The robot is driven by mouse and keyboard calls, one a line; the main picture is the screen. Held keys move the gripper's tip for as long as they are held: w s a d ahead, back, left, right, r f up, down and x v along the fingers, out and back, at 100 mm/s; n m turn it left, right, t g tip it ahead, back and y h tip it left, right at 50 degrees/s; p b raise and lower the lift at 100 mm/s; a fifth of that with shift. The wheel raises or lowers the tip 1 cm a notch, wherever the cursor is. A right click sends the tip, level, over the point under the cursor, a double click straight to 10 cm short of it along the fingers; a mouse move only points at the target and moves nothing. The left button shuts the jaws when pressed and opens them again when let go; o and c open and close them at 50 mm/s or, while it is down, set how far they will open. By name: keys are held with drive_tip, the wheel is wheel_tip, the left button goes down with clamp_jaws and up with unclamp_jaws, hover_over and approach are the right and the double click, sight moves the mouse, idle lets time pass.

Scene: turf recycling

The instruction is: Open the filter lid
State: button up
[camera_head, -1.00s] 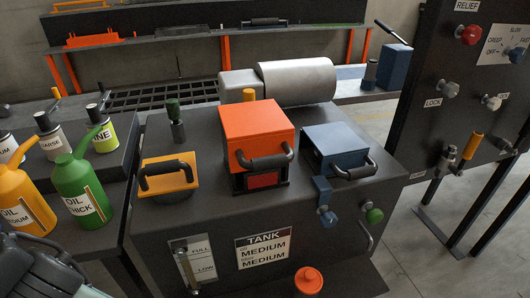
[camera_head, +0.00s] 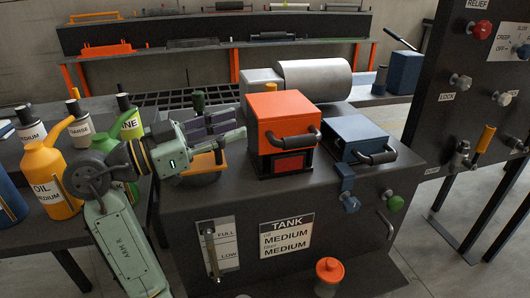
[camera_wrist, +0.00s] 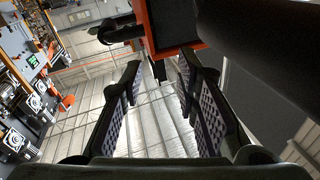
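The tank unit (camera_head: 330,225) has three handled parts on top, and I cannot tell by a label which one is the filter lid. An orange box (camera_head: 285,110) with a black front handle stands in the middle; its orange edge (camera_wrist: 146,30) and handle (camera_wrist: 118,29) show in the wrist view. A blue lid (camera_head: 352,130) with a black handle is right of it. My gripper (camera_head: 240,123) is left of the orange box, pointing right. In the wrist view its fingers (camera_wrist: 160,70) are apart and empty.
Oil cans (camera_head: 48,180) and small labelled bottles (camera_head: 80,122) stand on the left bench. A grey cylinder (camera_head: 315,80) lies behind the orange box. A control panel (camera_head: 480,110) with knobs stands at the right. An orange cap (camera_head: 329,268) sits low in front.

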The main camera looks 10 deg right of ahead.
sight(294, 142)
drive_tip(key=s+d+m+g, duration=0.1)
drive_tip(key=d, duration=0.3)
drive_tip(key=s+d+f+m+g, duration=0.1)
drive_tip(key=d+g, duration=0.1)
drive_tip(key=d, duration=0.2)
drive_tip(key=s+d+f+m+g+p, duration=0.1)
drive_tip(key=d, duration=0.3)
drive_tip(key=shift+s+f, duration=0.15)
drive_tip(key=shift+s, duration=0.1)
drive_tip(key=shift+c, duration=0.3)
clamp_jaws()
